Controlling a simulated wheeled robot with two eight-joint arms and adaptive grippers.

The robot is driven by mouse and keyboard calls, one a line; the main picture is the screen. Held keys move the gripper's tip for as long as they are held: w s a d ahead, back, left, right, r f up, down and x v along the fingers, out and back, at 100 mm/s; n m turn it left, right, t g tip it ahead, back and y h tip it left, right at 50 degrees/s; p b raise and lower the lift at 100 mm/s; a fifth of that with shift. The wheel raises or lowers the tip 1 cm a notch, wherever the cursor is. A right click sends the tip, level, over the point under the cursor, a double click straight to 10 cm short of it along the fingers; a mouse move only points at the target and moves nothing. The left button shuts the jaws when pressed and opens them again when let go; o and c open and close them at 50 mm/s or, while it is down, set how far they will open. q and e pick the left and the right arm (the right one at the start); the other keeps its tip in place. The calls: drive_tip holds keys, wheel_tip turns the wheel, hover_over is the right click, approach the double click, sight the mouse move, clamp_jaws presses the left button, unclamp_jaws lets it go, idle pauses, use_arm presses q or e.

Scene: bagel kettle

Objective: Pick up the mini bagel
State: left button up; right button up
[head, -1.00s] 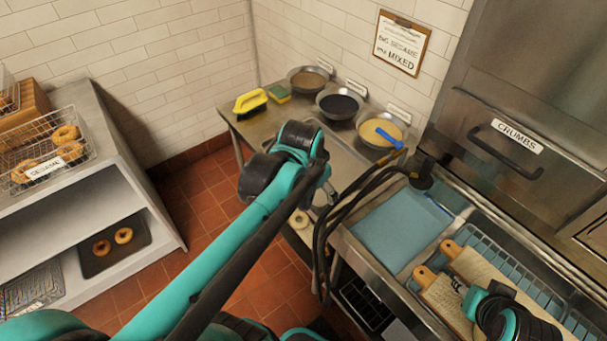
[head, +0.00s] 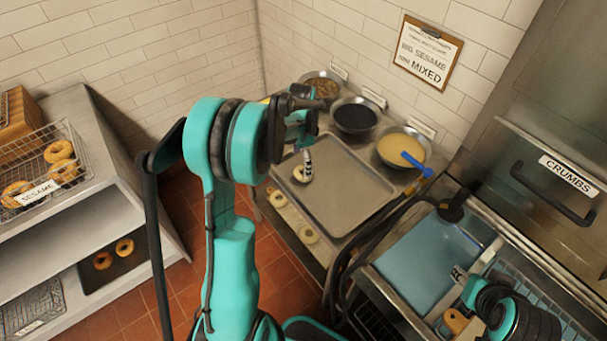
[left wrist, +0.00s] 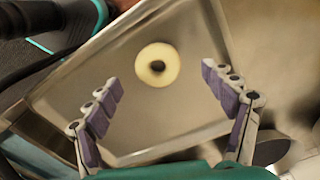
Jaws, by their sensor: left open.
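A small pale bagel (head: 299,174) lies on the metal tray (head: 345,190), near the tray's left edge. It also shows in the left wrist view (left wrist: 145,73) as a whole ring with a dark hole. My left gripper (head: 307,165) is over the tray beside this bagel. In the left wrist view my left gripper (left wrist: 160,88) is open and empty, its fingers spread to either side, with the bagel between and slightly beyond the fingertips. My right gripper (head: 459,275) is partly seen at the lower right, and its jaws are unclear.
Two pale bagels (head: 308,235) (head: 278,199) lie in front of the tray. Bowls of tan seeds (head: 322,88), black seeds (head: 355,117) and yellow topping (head: 403,150) stand behind it. A blue-handled tool (head: 416,165) sticks out of the yellow bowl. A sesame basket (head: 70,150) stands left.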

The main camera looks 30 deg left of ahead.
use_arm(q)
drive_tip(key=f, duration=0.1)
drive_tip(key=f+b, duration=0.1)
drive_tip(key=f, duration=0.2)
drive_tip(key=shift+w+d+f, duration=0.1)
drive_tip(key=shift+d+f, duration=0.15)
drive_tip(key=shift+f, duration=0.05)
drive_tip(key=shift+r, duration=0.1)
drive_tip(key=c, duration=1.2)
drive_tip(key=shift+r, duration=0.15)
wheel_tip(320, 180, up, 4)
drive_tip(key=shift+d+r+p, duration=0.1)
drive_tip(key=shift+r+p, duration=0.15)
drive_tip(key=shift+p, duration=0.5)
drive_tip(key=w+d+r+p, duration=0.1)
drive_tip(key=d+r+p, duration=0.1)
drive_tip(key=d+r, duration=0.4)
drive_tip(key=d, duration=0.5)
drive_tip(key=shift+w+d+r, duration=0.15)
drive_tip(key=shift+w+d, duration=0.05)
drive_tip(key=shift+w, duration=0.1)
